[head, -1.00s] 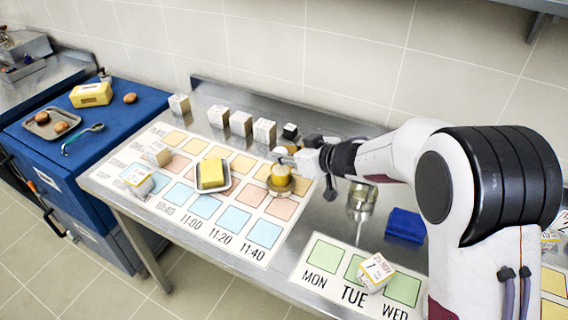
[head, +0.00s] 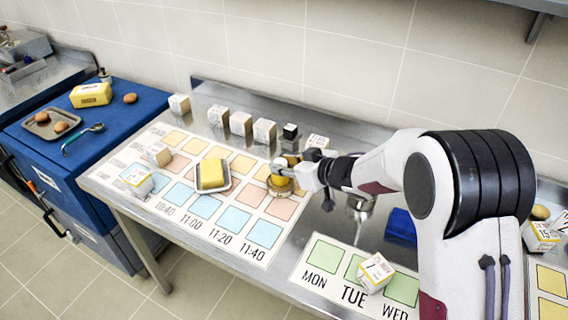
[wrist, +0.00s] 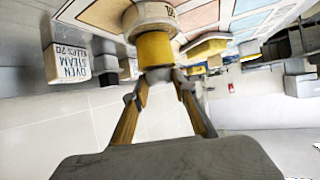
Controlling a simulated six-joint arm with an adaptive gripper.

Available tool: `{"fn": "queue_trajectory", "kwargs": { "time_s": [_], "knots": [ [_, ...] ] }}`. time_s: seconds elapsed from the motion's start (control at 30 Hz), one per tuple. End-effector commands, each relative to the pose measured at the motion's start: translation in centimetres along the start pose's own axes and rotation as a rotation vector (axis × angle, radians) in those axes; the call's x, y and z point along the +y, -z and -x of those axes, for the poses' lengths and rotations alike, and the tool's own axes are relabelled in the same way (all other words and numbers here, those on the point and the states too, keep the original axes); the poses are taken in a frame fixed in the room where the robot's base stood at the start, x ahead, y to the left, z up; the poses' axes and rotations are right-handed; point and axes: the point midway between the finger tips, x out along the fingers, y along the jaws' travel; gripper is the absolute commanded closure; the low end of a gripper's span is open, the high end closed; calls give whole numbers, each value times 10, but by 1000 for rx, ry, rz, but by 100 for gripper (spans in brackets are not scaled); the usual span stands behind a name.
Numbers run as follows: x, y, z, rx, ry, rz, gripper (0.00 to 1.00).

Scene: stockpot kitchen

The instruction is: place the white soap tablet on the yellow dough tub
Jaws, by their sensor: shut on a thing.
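The yellow dough tub (head: 279,186) stands upright on a round pale base on the patterned mat. It also shows in the wrist view (wrist: 154,49), with the lettered white base above it in the picture. My gripper (head: 290,164) is at the tub's top, covering part of it in the head view. In the wrist view my gripper (wrist: 160,84) has its fingers closed in at the tub's near end. A small pale piece between the fingertips appears to be the white soap tablet (wrist: 160,73), mostly hidden. I cannot tell whether it touches the tub.
A yellow block on a white dish (head: 212,176) sits left of the tub. A dated cube (head: 375,272) is in front, and a blue item (head: 401,224) lies right, partly behind my arm.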

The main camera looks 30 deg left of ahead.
Motion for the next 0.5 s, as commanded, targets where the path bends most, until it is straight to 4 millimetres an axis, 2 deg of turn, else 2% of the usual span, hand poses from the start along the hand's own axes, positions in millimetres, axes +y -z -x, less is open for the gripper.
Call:
{"fn": "queue_trajectory", "kwargs": {
  "time_s": [0.27, 0.3, 0.37, 0.5],
  "knots": [
    [0, -2, -1, 0, 0, -1, 92],
    [0, -3, -2, 0, 0, -1, 71],
    [0, -3, -1, 0, 0, 0, 57],
    [0, -3, -1, 0, 0, 0, 57]
  ]
}}
